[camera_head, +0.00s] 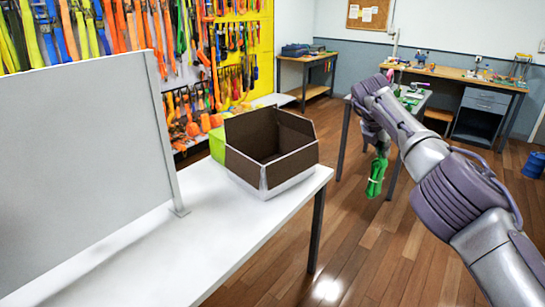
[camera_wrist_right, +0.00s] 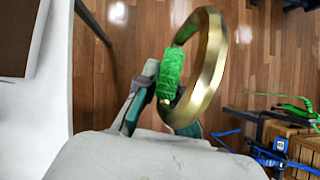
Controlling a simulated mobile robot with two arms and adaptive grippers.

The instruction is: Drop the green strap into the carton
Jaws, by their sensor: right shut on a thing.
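The green strap (camera_head: 376,178) is a folded bundle hanging below my right gripper (camera_head: 380,150), over the floor to the right of the table. In the right wrist view the strap (camera_wrist_right: 171,74) shows between the fingers of the right gripper (camera_wrist_right: 163,98), which is shut on it. A gold ring (camera_wrist_right: 215,70) shows beside the strap there. The carton (camera_head: 285,175) is open-topped, dark brown inside and pale along its lower edge, near the table's right end. The strap is to the right of the carton and apart from it. My left gripper is not in view.
A white table (camera_head: 130,262) holds the carton and a grey upright panel (camera_head: 80,150) at left. A bright green object (camera_head: 217,143) is behind the carton. Straps hang on the back wall. A workbench (camera_head: 450,74) stands at the back right. The floor below the strap is clear.

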